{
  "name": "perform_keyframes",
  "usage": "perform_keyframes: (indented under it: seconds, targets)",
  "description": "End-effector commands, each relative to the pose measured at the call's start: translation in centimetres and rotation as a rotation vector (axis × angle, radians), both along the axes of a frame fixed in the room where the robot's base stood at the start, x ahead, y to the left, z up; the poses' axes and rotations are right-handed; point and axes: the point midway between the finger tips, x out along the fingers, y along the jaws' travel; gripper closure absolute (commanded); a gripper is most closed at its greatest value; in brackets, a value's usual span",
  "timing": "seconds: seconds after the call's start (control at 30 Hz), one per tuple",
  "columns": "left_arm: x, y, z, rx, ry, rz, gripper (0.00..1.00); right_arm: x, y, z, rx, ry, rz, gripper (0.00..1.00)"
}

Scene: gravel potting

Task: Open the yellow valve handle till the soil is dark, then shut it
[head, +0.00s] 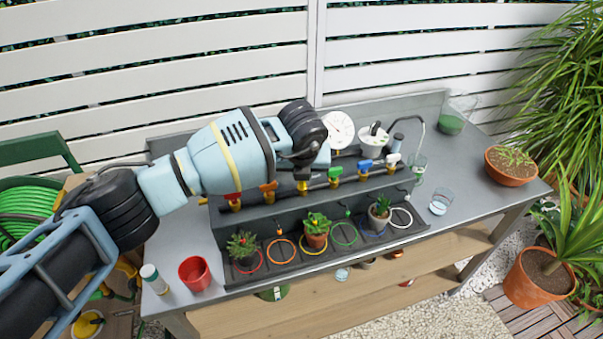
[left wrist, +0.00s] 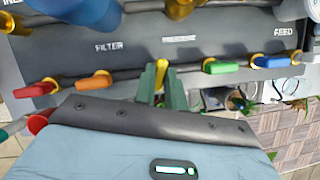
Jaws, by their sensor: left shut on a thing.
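My left gripper (left wrist: 160,92) is shut on the yellow valve handle (left wrist: 161,72), which shows between its fingers in the left wrist view. The handle seems to point across the pipe, while its neighbours lie along it. In the head view my left arm hides most of the gripper, and only a bit of yellow (head: 302,186) shows below it. A small potted plant (head: 316,232) stands in the yellow ring (head: 313,251) below. Its soil is too small and covered by leaves to judge its colour. My right gripper is not in view.
Red (head: 234,199), orange (head: 268,188), green (head: 335,173), blue (head: 365,166) and white (head: 393,159) handles share the row. Other plants stand in the red and blue rings.

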Motion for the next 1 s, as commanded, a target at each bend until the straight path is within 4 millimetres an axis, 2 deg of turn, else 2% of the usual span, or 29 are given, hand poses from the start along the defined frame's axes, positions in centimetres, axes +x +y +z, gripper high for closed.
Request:
perform_keyframes:
  seconds: [0.4, 1.0]
  targets:
    - [0.05, -0.18, 0.02, -0.001, 0.0, 0.263, 1.0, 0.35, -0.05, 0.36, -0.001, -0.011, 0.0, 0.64]
    - [0.06, -0.2, -0.04, -0.001, 0.0, 0.335, 1.0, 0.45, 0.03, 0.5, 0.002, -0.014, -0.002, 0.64]
